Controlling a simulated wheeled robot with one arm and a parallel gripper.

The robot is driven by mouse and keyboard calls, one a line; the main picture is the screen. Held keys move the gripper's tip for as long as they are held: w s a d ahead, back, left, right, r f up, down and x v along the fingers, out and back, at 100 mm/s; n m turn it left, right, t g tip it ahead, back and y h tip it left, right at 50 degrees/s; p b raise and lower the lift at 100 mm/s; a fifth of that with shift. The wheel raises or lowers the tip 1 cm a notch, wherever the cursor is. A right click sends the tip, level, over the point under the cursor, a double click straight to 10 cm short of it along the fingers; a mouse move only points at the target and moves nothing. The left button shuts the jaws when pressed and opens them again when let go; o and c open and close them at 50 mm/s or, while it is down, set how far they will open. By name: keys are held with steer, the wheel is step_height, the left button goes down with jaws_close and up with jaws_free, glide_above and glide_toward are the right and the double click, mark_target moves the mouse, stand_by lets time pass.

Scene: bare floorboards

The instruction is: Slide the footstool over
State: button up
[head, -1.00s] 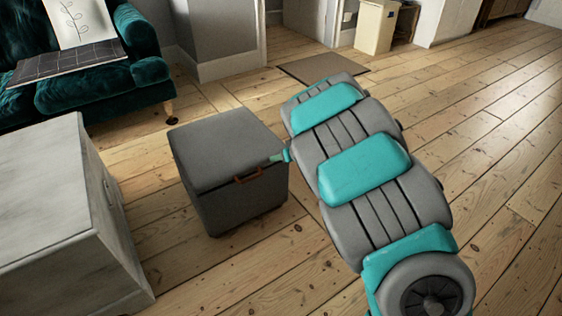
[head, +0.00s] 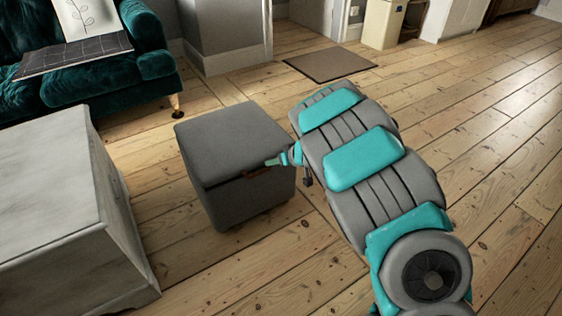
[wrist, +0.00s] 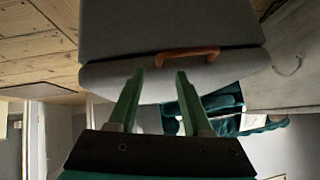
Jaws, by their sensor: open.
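The footstool (head: 225,145) is a grey upholstered cube with a closed lid, standing upright on the floorboards in the middle left of the head view. A brown handle (head: 258,172) is on its front, just under the lid edge. My gripper (head: 270,162) is at that front side, close to the handle, which it partly covers. In the wrist view, which looks upside down, the green fingers of my gripper (wrist: 159,75) are apart with nothing between them. The handle (wrist: 187,53) lies just beyond the fingertips, mostly toward the right finger. Contact cannot be told.
A pale grey cabinet (head: 50,210) stands left of the footstool with a floor gap between. A green velvet sofa (head: 155,65) is behind at the left. A brown mat (head: 330,65) lies farther back. Open floorboards (head: 490,190) stretch to the right.

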steer(key=x, duration=0.5)
steer(key=shift+b, duration=0.3)
jaws_close()
stand_by(1.1)
